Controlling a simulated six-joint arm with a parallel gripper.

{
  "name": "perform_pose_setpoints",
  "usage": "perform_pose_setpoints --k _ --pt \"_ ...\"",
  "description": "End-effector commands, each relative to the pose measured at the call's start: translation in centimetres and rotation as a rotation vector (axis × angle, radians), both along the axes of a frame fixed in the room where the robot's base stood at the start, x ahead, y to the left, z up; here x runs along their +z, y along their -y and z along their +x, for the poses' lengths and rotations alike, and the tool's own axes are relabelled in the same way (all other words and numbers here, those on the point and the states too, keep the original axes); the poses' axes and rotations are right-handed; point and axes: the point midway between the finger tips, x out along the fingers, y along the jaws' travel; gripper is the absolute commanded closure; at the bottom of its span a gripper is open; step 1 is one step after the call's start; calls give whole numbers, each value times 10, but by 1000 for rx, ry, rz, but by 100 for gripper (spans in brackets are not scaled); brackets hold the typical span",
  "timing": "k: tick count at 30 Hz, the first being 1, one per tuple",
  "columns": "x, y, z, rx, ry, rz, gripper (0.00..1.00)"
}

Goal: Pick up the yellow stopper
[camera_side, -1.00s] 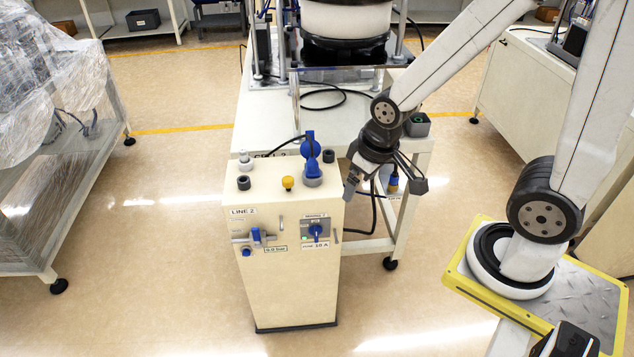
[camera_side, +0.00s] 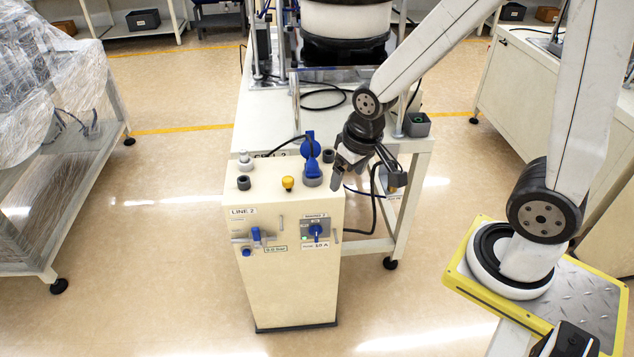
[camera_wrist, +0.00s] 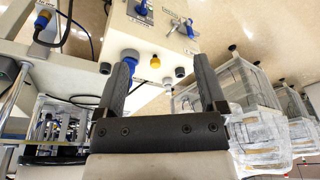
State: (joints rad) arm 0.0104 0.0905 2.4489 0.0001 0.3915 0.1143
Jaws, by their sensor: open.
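The yellow stopper (camera_side: 288,183) sits upright on the top of the cream cabinet (camera_side: 283,222), near its front edge. It also shows in the wrist view (camera_wrist: 155,62), ahead of my fingers and between their lines. My gripper (camera_side: 366,190) is open and empty, to the right of the cabinet and apart from the stopper. In the wrist view both fingers of my gripper (camera_wrist: 167,75) stand apart with nothing between them.
A table (camera_side: 320,120) with a bowl feeder stands behind.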

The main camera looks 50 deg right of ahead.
Motion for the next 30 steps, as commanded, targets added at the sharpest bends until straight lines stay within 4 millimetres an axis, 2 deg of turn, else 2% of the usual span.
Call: perform_pose_setpoints --k 8,14,21,30 --pt "-11 10 66 -270 -47 47 10" --pt "-26 19 112 -484 -82 77 10" --pt "-53 33 162 -742 -120 105 10" --pt "-94 50 211 -1058 -162 126 10"
